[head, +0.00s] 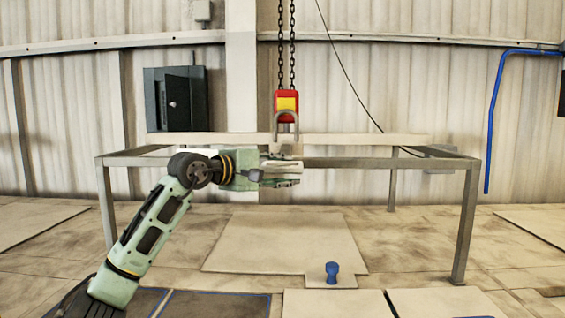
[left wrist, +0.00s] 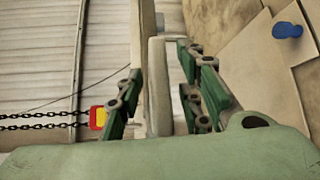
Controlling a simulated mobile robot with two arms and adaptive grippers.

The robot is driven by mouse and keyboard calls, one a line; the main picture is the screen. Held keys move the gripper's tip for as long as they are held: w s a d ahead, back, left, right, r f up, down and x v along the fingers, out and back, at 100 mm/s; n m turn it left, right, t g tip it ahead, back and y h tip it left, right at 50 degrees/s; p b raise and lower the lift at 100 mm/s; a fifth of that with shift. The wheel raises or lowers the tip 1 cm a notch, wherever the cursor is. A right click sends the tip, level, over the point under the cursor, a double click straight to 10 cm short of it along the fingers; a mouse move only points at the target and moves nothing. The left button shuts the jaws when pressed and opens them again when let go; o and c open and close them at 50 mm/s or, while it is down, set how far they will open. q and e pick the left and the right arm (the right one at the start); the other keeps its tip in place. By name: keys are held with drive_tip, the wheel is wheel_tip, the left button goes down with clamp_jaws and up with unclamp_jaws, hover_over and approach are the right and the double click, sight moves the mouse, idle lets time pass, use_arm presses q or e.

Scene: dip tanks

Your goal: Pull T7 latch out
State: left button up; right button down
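No label reading T7 shows, and I cannot tell which part is the latch. My left gripper (head: 283,172) is level in the head view, pointing right, just below the pale beam (head: 370,139) that hangs under the hoist. In the left wrist view its green fingers (left wrist: 160,95) stand apart on either side of a pale bar (left wrist: 160,75). A gap shows beside the bar, so the fingers do not look closed on it. My right gripper is in neither view.
A red and yellow hoist block (head: 287,104) hangs on chains above the beam. A grey metal frame (head: 466,220) stands around my left gripper. A blue knob-shaped post (head: 332,272) stands on the floor. A dark cabinet (head: 177,100) is on the back wall.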

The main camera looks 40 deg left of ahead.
use_arm(q)
drive_tip(key=shift+w, duration=0.2)
clamp_jaws()
idle(0.6)
